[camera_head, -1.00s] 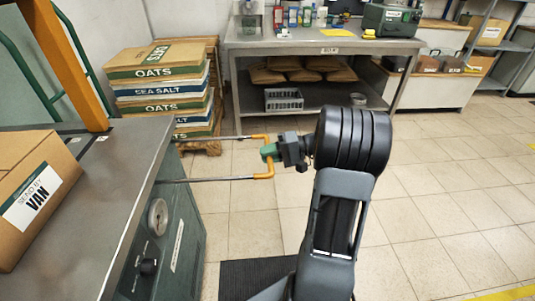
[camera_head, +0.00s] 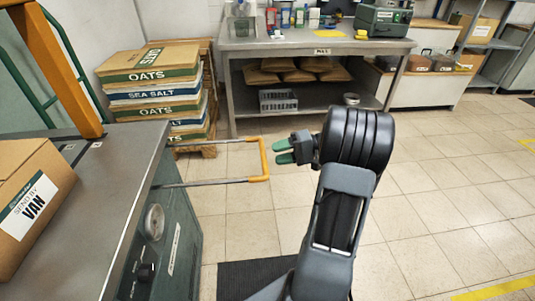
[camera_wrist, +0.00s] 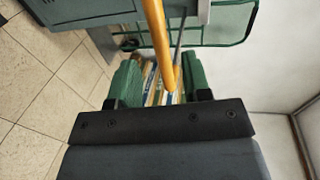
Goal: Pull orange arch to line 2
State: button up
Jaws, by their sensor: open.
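An orange arch (camera_head: 75,75) stands at the upper left on the steel-topped green machine; only one leg and part of its beam show. Small marks with white tags (camera_head: 97,145) lie by its foot; their numbers are too small to read. An orange U-shaped handle (camera_head: 264,160) on two metal rods sticks out from the machine. My gripper (camera_head: 276,151), with green fingers, is open and empty just right of the handle's end bar. In the wrist view, the handle (camera_wrist: 158,40) lies ahead between the spread fingers of my gripper (camera_wrist: 156,75).
A "VAN" box (camera_head: 30,195) sits on the machine's steel top (camera_head: 120,200) at left. Stacked sacks (camera_head: 150,85) stand on a pallet behind the handle. A steel bench (camera_head: 300,42) with bottles is at the back. Tiled floor is open at right.

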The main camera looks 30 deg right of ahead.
jog(key=p+v, duration=0.1)
jog(key=v, duration=0.7)
jog(key=shift+d+p, duration=0.25)
jog(key=shift+p, duration=0.05)
jog(key=shift+s+a+r, duration=0.1)
jog(key=a+r+n+g+h+p, duration=0.2)
jog(key=a+r+g+h+p, duration=0.35)
jog(key=a+r+p, duration=0.85)
jog(key=s+a+r+n+t+h+p, duration=0.2)
jog(key=s+a+r+n+h+p, duration=0.1)
jog(key=s+a+r+h+p, duration=0.5)
notch_tip(320, 180, up, 5)
jog(key=a+p, duration=0.2)
jog(key=p, duration=0.3)
jog(key=shift+a+t+h, duration=0.35)
jog(key=shift+a, duration=0.05)
jog(key=shift+f, duration=0.15)
